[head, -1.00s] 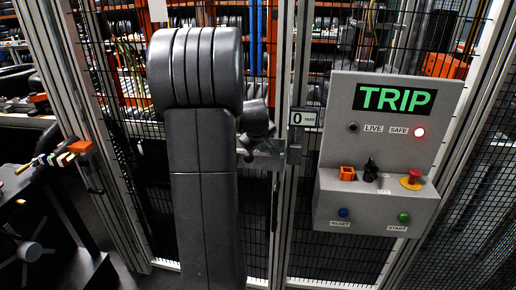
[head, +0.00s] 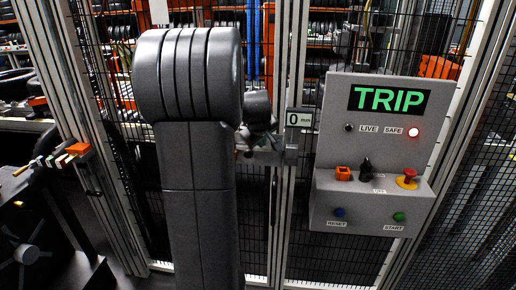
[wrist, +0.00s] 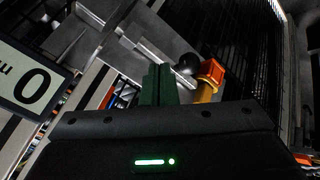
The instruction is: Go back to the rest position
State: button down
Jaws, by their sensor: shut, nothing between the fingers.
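My gripper (wrist: 158,85) shows in the wrist view as two dark green fingers pressed together with nothing between them. It is close to the fence gate's latch: a grey metal bracket (wrist: 125,38), a black round knob (wrist: 188,64) and an orange part (wrist: 211,75) show just beyond the fingertips. I cannot tell whether the fingers touch any of it.
A grey control box (head: 374,155) stands at the right, showing green TRIP, with a lit red SAFE lamp (head: 413,132), a red stop button (head: 410,173), a blue RESET (head: 340,212) and a green START (head: 399,217). Mesh fence stands behind. A dark machine (head: 35,235) is at the left.

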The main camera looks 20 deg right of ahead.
jog(key=s+r, duration=0.2)
jog(key=r, duration=0.1)
jog(key=s+r, duration=0.1)
jog(key=shift+s+d+r, duration=0.25)
jog(key=shift+d+r, duration=0.1)
jog(key=shift+w+f, duration=0.1)
jog(key=shift+f, duration=0.05)
